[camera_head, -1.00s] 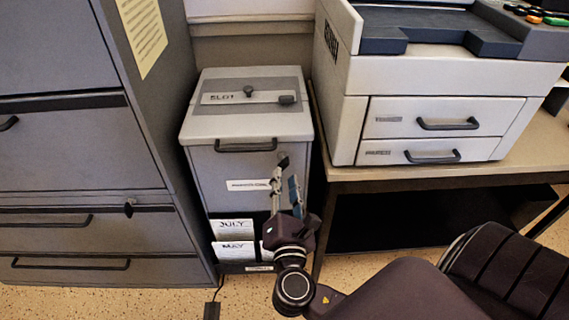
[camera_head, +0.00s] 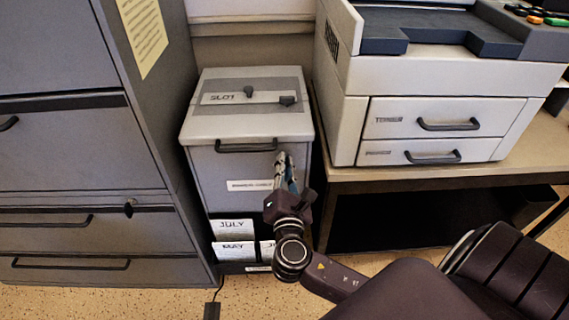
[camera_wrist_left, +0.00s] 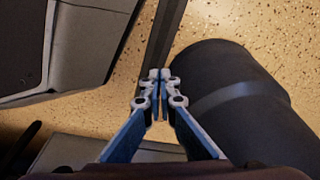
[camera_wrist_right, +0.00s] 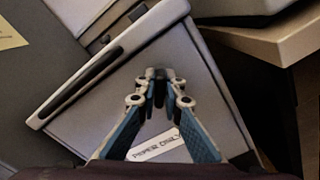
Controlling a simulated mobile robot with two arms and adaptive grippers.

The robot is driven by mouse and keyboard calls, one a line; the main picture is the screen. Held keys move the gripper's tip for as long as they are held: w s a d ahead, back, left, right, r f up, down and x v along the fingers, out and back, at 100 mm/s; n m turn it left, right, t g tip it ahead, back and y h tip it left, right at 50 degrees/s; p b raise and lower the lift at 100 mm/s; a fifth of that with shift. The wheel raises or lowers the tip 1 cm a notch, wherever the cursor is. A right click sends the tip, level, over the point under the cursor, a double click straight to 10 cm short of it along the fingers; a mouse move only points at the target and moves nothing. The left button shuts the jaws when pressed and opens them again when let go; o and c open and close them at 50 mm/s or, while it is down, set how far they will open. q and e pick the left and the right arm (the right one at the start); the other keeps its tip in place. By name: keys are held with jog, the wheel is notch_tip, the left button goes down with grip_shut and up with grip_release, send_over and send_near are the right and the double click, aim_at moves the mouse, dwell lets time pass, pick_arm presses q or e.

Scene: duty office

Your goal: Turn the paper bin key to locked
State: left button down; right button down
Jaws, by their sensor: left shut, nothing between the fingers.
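The paper bin (camera_head: 230,180) is a grey cabinet with a light lid, a dark front handle and a white label, also seen in the right wrist view (camera_wrist_right: 90,130). Its small dark key (camera_wrist_right: 160,74) is at the upper right of the front panel. My right gripper (camera_head: 281,158) is at that spot and hides the key in the head view. In the right wrist view its fingertips are close together, with the dark key between them, so it appears shut on the key. My left gripper (camera_wrist_left: 157,76) is shut and empty, over the floor, and out of the head view.
A tall filing cabinet (camera_head: 80,160) stands close on the left. A desk (camera_head: 440,176) with a pale drawer unit (camera_head: 440,75) stands close on the right. Paper pockets marked JULY and MAY (camera_head: 233,240) are low on the bin front.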

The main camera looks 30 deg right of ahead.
pick_arm(q)
jog(key=shift+w, duration=0.1)
pick_arm(e)
jog(key=shift+f, duration=0.1)
jog(key=shift+m, duration=0.4)
jog(key=shift+b, duration=0.3)
jog(key=m+b, duration=0.2)
jog(key=m, duration=0.3)
jog(key=shift+f, duration=0.2)
jog(key=m+b, duration=0.2)
jog(key=m, duration=0.1)
jog(key=shift+m, duration=0.3)
pick_arm(q)
jog(key=w+r, duration=0.3)
jog(key=r, duration=0.4)
jog(key=w+r+t, duration=0.1)
jog(key=w+r, duration=0.3)
jog(key=r, duration=0.4)
jog(key=shift+d+r, duration=0.2)
jog(key=shift+d, duration=0.25)
pick_arm(e)
jog(key=shift+r+m, duration=0.1)
jog(key=shift+m, duration=0.4)
pick_arm(q)
jog(key=shift+w, duration=0.1)
